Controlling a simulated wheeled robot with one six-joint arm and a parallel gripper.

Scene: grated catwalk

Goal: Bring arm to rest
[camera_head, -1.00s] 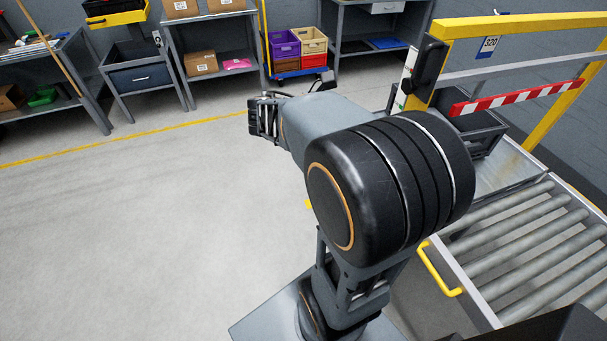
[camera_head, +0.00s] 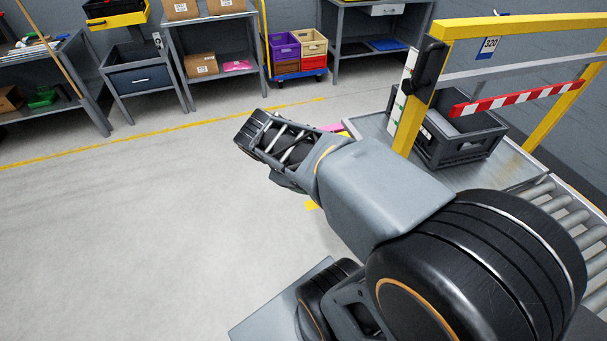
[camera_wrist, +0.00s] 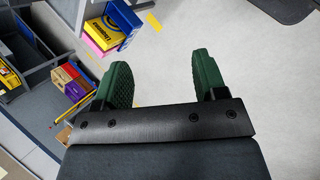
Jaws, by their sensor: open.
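My arm reaches out over the bare floor in the head view, with its wrist end pointing to the upper left. My gripper (camera_wrist: 164,75) shows in the wrist view with its two green, ribbed fingers spread apart. Nothing is between the fingers, and the grey floor shows in the gap. In the head view the fingers cannot be made out at the wrist end.
A yellow barrier (camera_head: 433,75) and a grey crate (camera_head: 462,143) stand right of my arm, by a roller conveyor (camera_head: 566,206). Shelves (camera_head: 219,50) line the back. Floor at left is clear.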

